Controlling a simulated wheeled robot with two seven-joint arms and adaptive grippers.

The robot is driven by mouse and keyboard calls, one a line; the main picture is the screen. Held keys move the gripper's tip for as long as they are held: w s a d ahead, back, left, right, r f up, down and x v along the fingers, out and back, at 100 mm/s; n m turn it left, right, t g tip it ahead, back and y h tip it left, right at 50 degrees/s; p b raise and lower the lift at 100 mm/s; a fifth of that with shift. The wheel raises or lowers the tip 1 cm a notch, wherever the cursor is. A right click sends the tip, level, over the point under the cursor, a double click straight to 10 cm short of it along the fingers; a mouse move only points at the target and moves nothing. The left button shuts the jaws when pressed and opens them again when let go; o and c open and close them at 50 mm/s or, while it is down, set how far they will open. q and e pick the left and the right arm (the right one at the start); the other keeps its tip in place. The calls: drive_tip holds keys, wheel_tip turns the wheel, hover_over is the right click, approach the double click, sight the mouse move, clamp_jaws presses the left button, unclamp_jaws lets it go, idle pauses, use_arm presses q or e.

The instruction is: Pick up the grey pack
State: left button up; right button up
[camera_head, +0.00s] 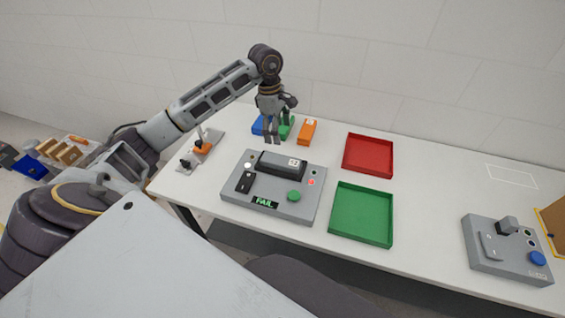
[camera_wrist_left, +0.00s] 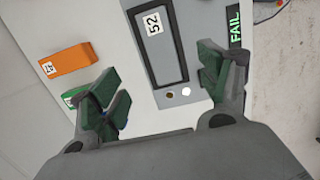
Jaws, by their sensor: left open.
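The grey pack (camera_head: 278,162), a dark grey block with a white label reading 52, lies in the bed of the grey test machine (camera_head: 270,212). The machine has a green FAIL display, a green button and a lit red lamp. In the left wrist view the pack (camera_wrist_left: 168,62) lies ahead of and between the fingers, apart from them. My left gripper (camera_head: 272,139) is open and empty, above and just behind the pack. Its two fingers also show in the left wrist view (camera_wrist_left: 160,85). My right gripper is not in view.
Blue (camera_head: 258,126), green (camera_head: 285,130) and orange (camera_head: 306,131) blocks stand behind the machine. A red tray (camera_head: 391,157) and a green tray (camera_head: 390,216) lie to its right. A second grey device (camera_head: 485,262) is far right. A small fixture (camera_head: 201,149) is left. Table between green tray and device is clear.

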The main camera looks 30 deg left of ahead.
use_arm(q)
drive_tip(key=shift+s+a, duration=0.1)
drive_tip(key=shift+a, duration=0.1)
drive_tip(key=p, duration=0.1)
hover_over(281, 160)
drive_tip(key=shift+a+f, duration=0.15)
drive_tip(key=shift+f, duration=2)
drive_tip(key=shift+a+f, duration=0.15)
drive_tip(key=shift+f, duration=1.95)
drive_tip(key=shift+f, duration=0.15)
drive_tip(key=shift+f+p, duration=0.65)
drive_tip(key=shift+f, duration=0.3)
drive_tip(key=shift+d+f+p, duration=0.15)
drive_tip(key=shift+f+p, duration=0.15)
drive_tip(key=shift+f, duration=1.2)
drive_tip(key=shift+c, duration=0.2)
